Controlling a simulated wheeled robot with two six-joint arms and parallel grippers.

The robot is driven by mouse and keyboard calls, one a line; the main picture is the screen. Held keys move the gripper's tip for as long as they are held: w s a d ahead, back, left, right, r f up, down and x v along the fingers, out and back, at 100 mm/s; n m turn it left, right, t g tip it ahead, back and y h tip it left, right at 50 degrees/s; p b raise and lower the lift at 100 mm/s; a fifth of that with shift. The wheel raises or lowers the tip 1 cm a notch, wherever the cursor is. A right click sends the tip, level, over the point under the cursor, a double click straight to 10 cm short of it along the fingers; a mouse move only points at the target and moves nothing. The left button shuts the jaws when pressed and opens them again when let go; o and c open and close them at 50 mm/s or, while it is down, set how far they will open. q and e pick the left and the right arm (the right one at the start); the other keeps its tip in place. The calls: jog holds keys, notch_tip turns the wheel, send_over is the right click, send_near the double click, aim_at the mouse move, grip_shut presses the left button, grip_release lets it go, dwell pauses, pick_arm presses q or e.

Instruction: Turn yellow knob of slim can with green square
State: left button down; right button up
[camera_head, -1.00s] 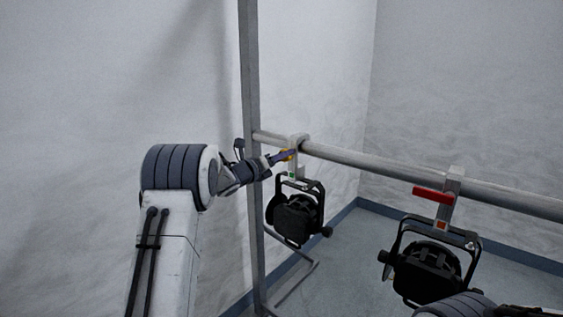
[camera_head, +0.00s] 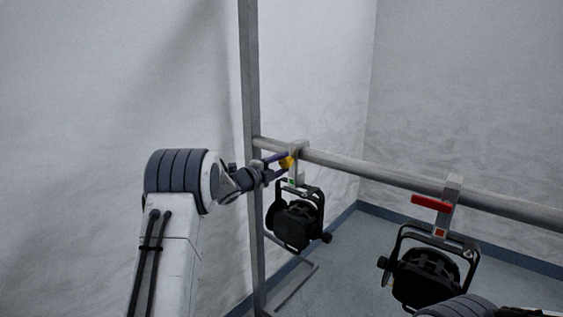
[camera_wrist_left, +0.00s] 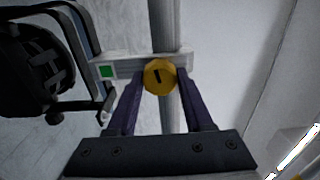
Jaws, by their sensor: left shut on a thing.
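The slim can (camera_head: 296,224) is a black lamp hanging from a pale clamp on the grey bar, at the middle of the head view. Its clamp bears a green square (camera_wrist_left: 106,71), seen clearly in the left wrist view. The yellow knob (camera_wrist_left: 159,77) has a dark, slightly tilted slot mark and sits beside the green square. It also shows in the head view (camera_head: 286,162). My left gripper (camera_wrist_left: 161,80) has its two purple fingers on either side of the knob and is shut on it. My right gripper is out of view.
A second black can (camera_head: 428,276) with a red handle (camera_head: 431,203) and an orange-red square hangs further right on the bar (camera_head: 400,177). A grey upright post (camera_head: 250,90) stands just left of the slim can. Part of my right arm shows at the bottom right.

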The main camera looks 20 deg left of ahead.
pick_arm(q)
jog(key=n+p, duration=0.3)
jog(key=n, duration=0.3)
jog(key=shift+r, duration=0.2)
jog(key=n+p, duration=0.2)
jog(key=n, duration=0.2)
jog(key=shift+p, duration=0.3)
jog(key=n+p, duration=0.2)
jog(key=n, duration=0.1)
jog(key=shift+n, duration=0.4)
jog(key=n+p, duration=0.4)
jog(key=n, duration=0.2)
jog(key=n+p, duration=0.2)
jog(key=n, duration=0.2)
jog(key=shift+f, duration=0.1)
jog(key=shift+f+n+p, duration=0.1)
jog(key=shift+n+p, duration=0.5)
jog(key=shift+n, duration=0.6)
jog(key=shift+c, duration=1.5)
grip_release()
